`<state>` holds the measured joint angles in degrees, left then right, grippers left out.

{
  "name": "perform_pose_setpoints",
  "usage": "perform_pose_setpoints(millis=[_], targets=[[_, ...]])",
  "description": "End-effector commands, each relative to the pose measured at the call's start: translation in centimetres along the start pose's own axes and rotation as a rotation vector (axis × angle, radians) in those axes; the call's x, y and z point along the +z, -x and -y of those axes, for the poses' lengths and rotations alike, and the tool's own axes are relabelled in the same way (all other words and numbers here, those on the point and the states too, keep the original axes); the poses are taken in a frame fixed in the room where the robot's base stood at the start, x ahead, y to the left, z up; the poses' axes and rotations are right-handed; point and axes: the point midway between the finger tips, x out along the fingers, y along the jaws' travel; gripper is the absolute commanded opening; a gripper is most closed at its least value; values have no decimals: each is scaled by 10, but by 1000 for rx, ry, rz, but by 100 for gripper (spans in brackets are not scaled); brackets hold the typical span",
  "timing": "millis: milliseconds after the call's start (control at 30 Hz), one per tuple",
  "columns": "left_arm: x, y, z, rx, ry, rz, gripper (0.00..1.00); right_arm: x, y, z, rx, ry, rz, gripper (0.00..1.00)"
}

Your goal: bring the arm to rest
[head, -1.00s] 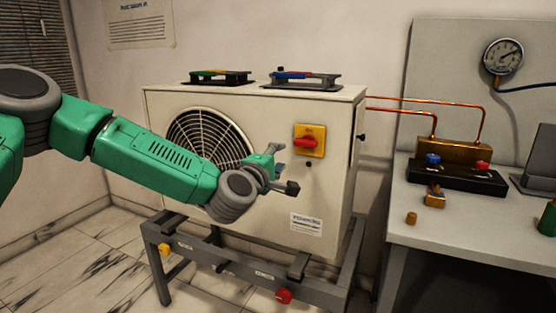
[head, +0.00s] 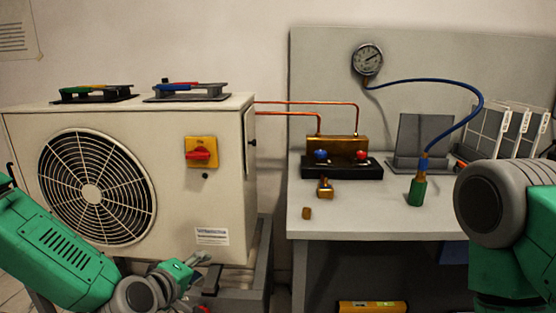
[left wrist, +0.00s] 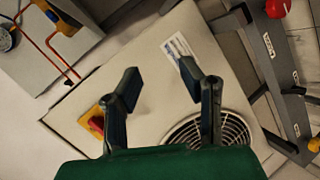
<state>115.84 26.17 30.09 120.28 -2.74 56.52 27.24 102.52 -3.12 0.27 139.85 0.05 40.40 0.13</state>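My left gripper (head: 204,266) is low in the head view, in front of the lower right part of the beige fan unit (head: 222,130). The left wrist view shows its two dark fingers (left wrist: 160,77) spread apart with nothing between them. The gripper is open and apart from the unit, whose label (left wrist: 180,48) and yellow and red switch (left wrist: 95,123) show beyond the fingers. My right arm (head: 505,215) shows at the right edge of the head view; its gripper is out of view.
A grey bench (head: 375,222) stands right of the unit, with a brass valve block (head: 337,147), a green-ended blue hose (head: 417,190) and small brass pieces. A gauge (head: 367,59) hangs above.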

Motion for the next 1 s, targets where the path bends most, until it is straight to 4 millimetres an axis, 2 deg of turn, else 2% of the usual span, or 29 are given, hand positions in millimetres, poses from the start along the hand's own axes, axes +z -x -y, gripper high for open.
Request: perform_pose_setpoints(millis=[33, 100, 167, 233, 300, 400, 500, 600, 700, 800, 1000], targets=[[27, 11, 30, -73, -80, 68, 34, 0, 6, 0, 0, 0, 0, 40], [56, 29, 72, -167, -190, 157, 34, 0, 10, 0, 0, 0, 0, 40], [77, 49, 108, -247, -285, 237, 34, -1, 13, 0, 0, 0, 0, 40], [98, 78, 149, -340, -397, 335, 34, -1, 17, 0, 0, 0, 0, 40], [112, 112, 188, -431, -509, 436, 34, -1, 22, 0, 0, 0, 0, 40], [121, 164, 235, -552, -656, 577, 34, -2, 27, 0, 0, 0, 0, 40], [121, 210, 268, -648, -777, 697, 34, -2, 32, 0, 0, 0, 0, 40], [116, 244, 287, -715, -858, 783, 34, -2, 35, 0, 0, 0, 0, 40], [113, 263, 296, -751, -901, 831, 34, -2, 36, 0, 0, 0, 0, 40], [112, 269, 299, -762, -915, 847, 34, -2, 36, 0, 0, 0, 0, 40], [112, 268, 299, -762, -914, 846, 34, -2, 35, 0, 0, 0, 0, 40]])
